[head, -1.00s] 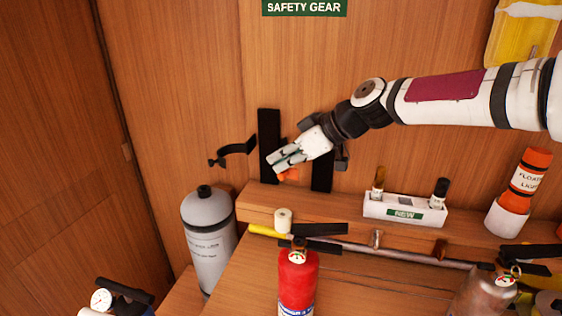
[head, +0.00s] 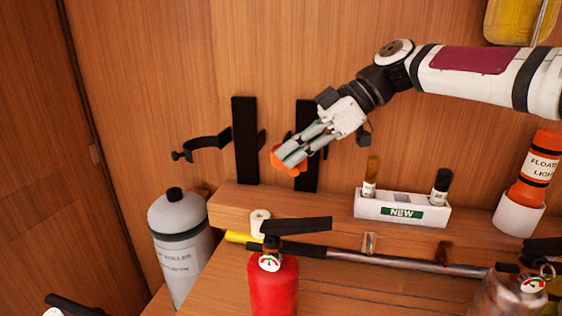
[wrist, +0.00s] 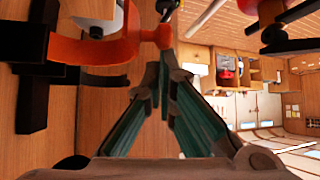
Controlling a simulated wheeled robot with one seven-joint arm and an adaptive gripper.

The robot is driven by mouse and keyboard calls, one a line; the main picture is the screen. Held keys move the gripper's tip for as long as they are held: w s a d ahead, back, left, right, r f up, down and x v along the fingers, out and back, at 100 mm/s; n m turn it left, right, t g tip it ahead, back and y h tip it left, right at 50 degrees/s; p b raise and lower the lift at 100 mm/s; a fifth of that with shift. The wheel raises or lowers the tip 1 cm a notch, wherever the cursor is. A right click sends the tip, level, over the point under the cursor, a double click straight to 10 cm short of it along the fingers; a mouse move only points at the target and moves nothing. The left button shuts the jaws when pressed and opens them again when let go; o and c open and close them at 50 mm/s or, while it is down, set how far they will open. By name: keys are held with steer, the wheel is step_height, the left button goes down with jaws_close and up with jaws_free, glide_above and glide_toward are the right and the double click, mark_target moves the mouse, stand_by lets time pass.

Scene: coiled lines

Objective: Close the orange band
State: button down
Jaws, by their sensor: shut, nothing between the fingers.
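The orange band (head: 275,161) shows in the head view on the right black wall bracket (head: 307,178), partly hidden behind my fingers. In the wrist view the orange band (wrist: 98,50) curves out from a black mount on the left and ends in a thicker orange piece near the top middle. It looks open, with its free end standing out from the wall. My gripper (head: 284,156) is shut and empty, its fingertips close to the band. In the wrist view the fingertips of my gripper (wrist: 158,72) sit just below that end piece; I cannot tell whether they touch.
A black band (head: 208,142) stands open on the left bracket (head: 245,140). Below are a grey cylinder (head: 180,240), a red extinguisher (head: 272,285), a yellow-ended pole (head: 340,255) and a white NEW box (head: 402,209) on the ledge. The wall above the brackets is clear.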

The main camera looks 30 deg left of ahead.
steer(key=w+d+b, duration=0.2)
steer(key=w+d, duration=0.2)
steer(key=w, duration=0.3)
steer(key=shift+w+b, duration=0.15)
steer(key=shift+b, duration=0.25)
stand_by(0.6)
step_height(320, 180, up, 10)
stand_by(0.7)
